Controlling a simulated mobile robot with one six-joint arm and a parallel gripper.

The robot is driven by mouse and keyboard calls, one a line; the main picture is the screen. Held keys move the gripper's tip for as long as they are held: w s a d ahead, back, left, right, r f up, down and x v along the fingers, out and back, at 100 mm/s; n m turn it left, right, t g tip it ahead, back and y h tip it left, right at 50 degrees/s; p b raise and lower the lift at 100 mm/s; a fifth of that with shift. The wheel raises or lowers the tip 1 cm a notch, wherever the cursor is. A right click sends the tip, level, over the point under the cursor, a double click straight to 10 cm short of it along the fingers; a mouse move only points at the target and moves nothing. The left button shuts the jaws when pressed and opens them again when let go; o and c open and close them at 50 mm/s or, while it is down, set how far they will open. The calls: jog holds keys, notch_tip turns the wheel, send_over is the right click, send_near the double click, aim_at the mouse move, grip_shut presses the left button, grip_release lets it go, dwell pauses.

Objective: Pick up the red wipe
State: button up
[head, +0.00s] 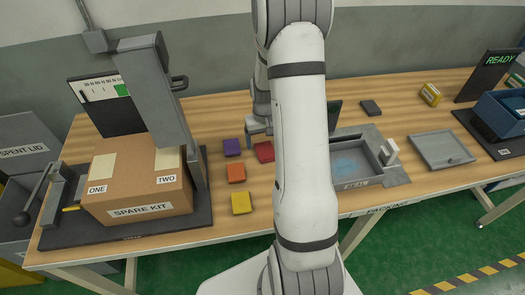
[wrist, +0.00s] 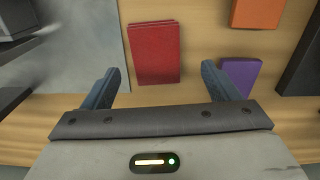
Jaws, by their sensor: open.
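The red wipe (head: 264,152) is a small flat red block lying on the wooden table, partly hidden by my arm in the head view. In the wrist view the red wipe (wrist: 154,52) lies ahead of my fingertips, roughly between their lines and a little left of centre. My gripper (wrist: 160,73) is open and empty, with one finger on each side. The wipe appears apart from both fingers. In the head view my gripper (head: 259,128) is mostly hidden behind my arm, just beyond the wipe.
A purple block (head: 232,147), an orange block (head: 236,173) and a yellow block (head: 241,202) lie left of the wipe. A cardboard spare kit box (head: 137,190) stands further left. A grey tray (head: 396,178) is to the right. In the wrist view the purple block (wrist: 240,72) is near the right finger.

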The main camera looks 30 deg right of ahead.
aim_at(265, 150)
jog(key=f, duration=0.4)
jog(key=shift+d+p, duration=0.25)
jog(key=shift+p, duration=0.1)
jog(key=c, duration=1.1)
